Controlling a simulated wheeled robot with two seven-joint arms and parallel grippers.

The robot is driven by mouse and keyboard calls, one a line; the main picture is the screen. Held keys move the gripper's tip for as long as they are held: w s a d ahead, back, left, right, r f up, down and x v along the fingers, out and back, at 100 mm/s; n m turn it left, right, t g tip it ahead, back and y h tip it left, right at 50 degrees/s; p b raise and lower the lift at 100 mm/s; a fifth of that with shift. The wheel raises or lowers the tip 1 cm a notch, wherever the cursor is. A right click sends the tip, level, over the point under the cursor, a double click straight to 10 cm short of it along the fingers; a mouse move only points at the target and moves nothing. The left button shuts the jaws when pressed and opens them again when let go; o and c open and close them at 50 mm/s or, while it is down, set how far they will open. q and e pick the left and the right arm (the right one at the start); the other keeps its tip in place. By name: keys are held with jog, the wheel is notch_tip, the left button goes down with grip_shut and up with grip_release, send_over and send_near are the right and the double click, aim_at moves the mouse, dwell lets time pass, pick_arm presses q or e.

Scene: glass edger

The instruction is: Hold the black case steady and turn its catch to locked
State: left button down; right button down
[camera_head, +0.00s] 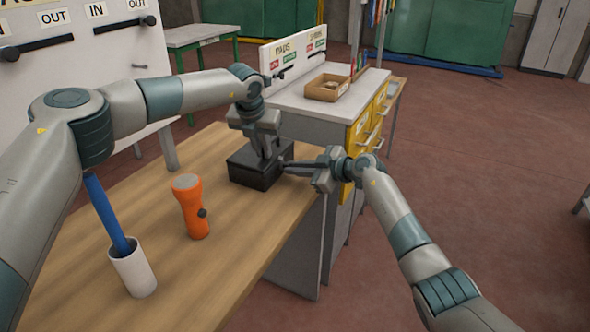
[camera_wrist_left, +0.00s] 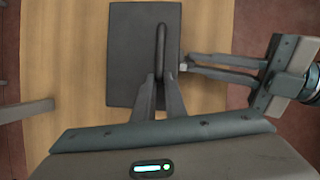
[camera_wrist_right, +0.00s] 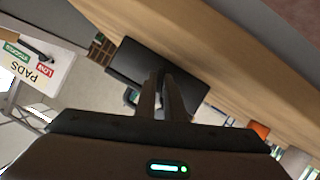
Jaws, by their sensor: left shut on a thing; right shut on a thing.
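The black case (camera_head: 250,172) stands on the wooden table near its far right corner. My left gripper (camera_head: 268,152) comes down from above and is shut on the handle on the case's top; the left wrist view shows the dark handle (camera_wrist_left: 161,45) between its fingers (camera_wrist_left: 160,85). My right gripper (camera_head: 287,166) reaches in from the right and is shut at the case's side. In the left wrist view its fingertips meet a small pale piece (camera_wrist_left: 184,67), apparently the catch, beside the case. In the right wrist view the fingers (camera_wrist_right: 165,80) hide the catch.
An orange flashlight (camera_head: 190,207) and a white cup (camera_head: 133,272) holding a blue stick (camera_head: 106,213) stand on the wooden table (camera_head: 200,290). A grey cabinet (camera_head: 335,112) with yellow drawers and a tray (camera_head: 326,88) stands beyond the case. The table's front right is clear.

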jog(key=m+g, duration=0.2)
jog(key=m, duration=0.1)
jog(key=shift+w+d+y, duration=0.1)
jog(key=shift+w+y, duration=0.05)
jog(key=shift+y, duration=0.15)
dwell(0.3)
jog(key=c, duration=1.8)
grip_release()
jog(key=shift+c, duration=0.2)
jog(key=shift+d, duration=0.1)
jog(key=shift+s+d+r, duration=0.2)
jog(key=shift+d+r, duration=0.1)
jog(key=shift+d, duration=0.35)
jog(key=v, duration=1)
jog(key=shift+d, duration=0.15)
jog(key=shift+r, duration=0.1)
